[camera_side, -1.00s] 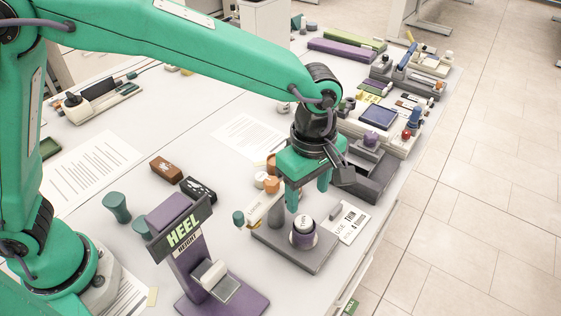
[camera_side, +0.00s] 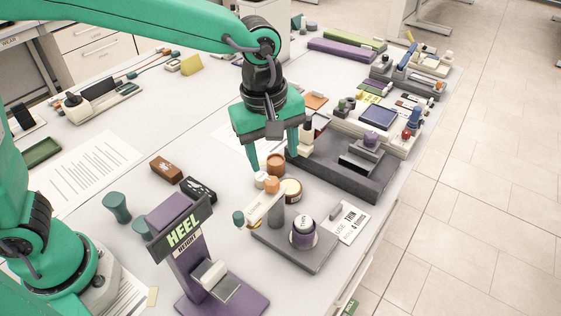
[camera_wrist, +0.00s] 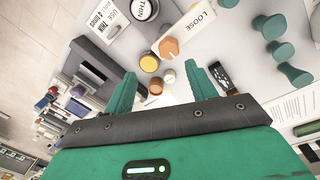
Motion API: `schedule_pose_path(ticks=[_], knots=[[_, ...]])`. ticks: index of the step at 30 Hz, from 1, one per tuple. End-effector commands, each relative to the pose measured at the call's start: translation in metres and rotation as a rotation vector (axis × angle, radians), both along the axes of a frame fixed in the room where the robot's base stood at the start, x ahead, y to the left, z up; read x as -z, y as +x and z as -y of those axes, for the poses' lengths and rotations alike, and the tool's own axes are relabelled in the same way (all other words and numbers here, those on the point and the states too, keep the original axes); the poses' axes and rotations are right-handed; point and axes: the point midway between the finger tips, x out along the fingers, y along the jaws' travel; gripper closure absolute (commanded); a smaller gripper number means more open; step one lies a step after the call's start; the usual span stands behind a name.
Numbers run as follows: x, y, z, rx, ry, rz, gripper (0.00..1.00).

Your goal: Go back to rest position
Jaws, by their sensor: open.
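My gripper (camera_side: 272,160) is green with two fingers pointing down. In the side view it hangs over the table, behind and above the grey-based tester with the THIN knob (camera_side: 303,230). The fingers are apart with nothing held between them. In the wrist view my gripper (camera_wrist: 163,92) also shows open, its two green fingers spread wide. Between and beyond the fingertips lie small round jars on the table, among them a yellow-topped one (camera_wrist: 149,62). The orange knob (camera_wrist: 169,47) by the LOOSE label is beyond them. No task object other than my arm is named.
The purple HEEL HEIGHT stand (camera_side: 183,235) is at the front. A dark grey fixture (camera_side: 345,170) stands right of my gripper. Several devices line the table's right edge.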

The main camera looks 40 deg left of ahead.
Motion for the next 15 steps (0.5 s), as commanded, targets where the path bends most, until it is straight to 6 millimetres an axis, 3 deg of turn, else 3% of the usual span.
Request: schedule_pose_path(ticks=[6,15], knots=[[-0.029,-0.012,-0.055,0.176,-0.002,0.084,0.44],[-0.052,-0.042,-0.122,0.428,0.044,0.201,0.44]])
